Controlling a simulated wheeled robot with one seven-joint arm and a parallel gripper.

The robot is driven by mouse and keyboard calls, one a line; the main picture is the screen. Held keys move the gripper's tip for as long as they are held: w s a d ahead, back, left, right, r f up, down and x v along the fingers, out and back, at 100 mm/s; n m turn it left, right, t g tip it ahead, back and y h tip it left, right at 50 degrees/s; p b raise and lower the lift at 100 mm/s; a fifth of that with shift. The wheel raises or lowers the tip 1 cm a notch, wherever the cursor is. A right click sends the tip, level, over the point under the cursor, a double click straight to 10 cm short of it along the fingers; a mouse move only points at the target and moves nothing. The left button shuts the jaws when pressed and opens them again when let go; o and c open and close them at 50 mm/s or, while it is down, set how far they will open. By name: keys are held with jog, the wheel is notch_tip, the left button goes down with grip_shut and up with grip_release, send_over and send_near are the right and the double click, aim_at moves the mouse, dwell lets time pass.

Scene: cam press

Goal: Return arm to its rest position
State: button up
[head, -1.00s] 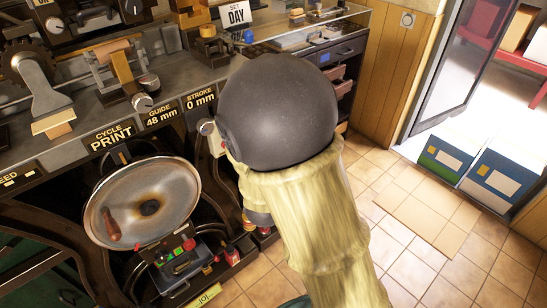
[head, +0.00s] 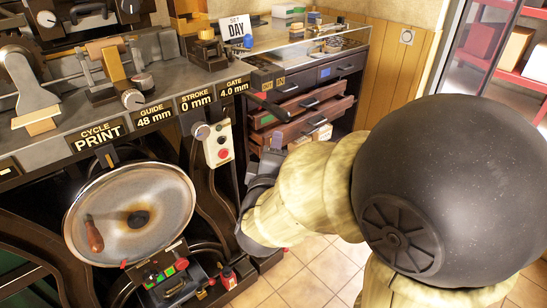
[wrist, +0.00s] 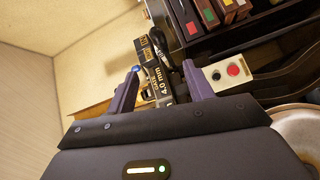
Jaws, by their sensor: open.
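My gripper (wrist: 160,95) is open and empty in the wrist view, its two purple-grey fingers apart with nothing between them. The press front, with its "4.0 mm" gate label, shows beyond the fingers. In the head view my arm comes in from the right, a large black joint and cream-sleeved links. The wrist hangs in front of the press's right end, near the button box (head: 217,148) with its red and dark buttons. The button box also shows in the wrist view (wrist: 227,74), right of the fingers. Whether the gripper touches anything cannot be told.
The press (head: 160,100) fills the left, with a round metal dish (head: 130,212) and a small control unit (head: 170,280) below. A cabinet (head: 340,80) with open drawers (head: 305,120) stands behind my arm. Tiled floor (head: 300,280) is clear below. A red shelf (head: 520,80) stands at right.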

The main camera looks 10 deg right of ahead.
dwell(0.3)
notch_tip(320, 180, down, 12)
jog(key=s+d+m+g+y, duration=0.2)
jog(key=m+g+y, duration=0.2)
jog(key=m+g, duration=0.3)
jog(key=s+d+f+m+g, duration=0.6)
jog(key=s+d+g, duration=0.15)
jog(key=s, duration=0.35)
jog(key=w+r+p+v, duration=0.1)
jog(key=w+p+v, duration=0.2)
jog(key=p+v, duration=1.2)
jog(key=w+a+p+v, duration=0.1)
jog(key=w+p+v, duration=0.3)
jog(key=p+v, duration=1.2)
jog(key=shift+a+r+p, duration=0.35)
jog(key=shift+r+p, duration=0.15)
jog(key=shift+r, duration=0.05)
jog(key=shift+w, duration=0.1)
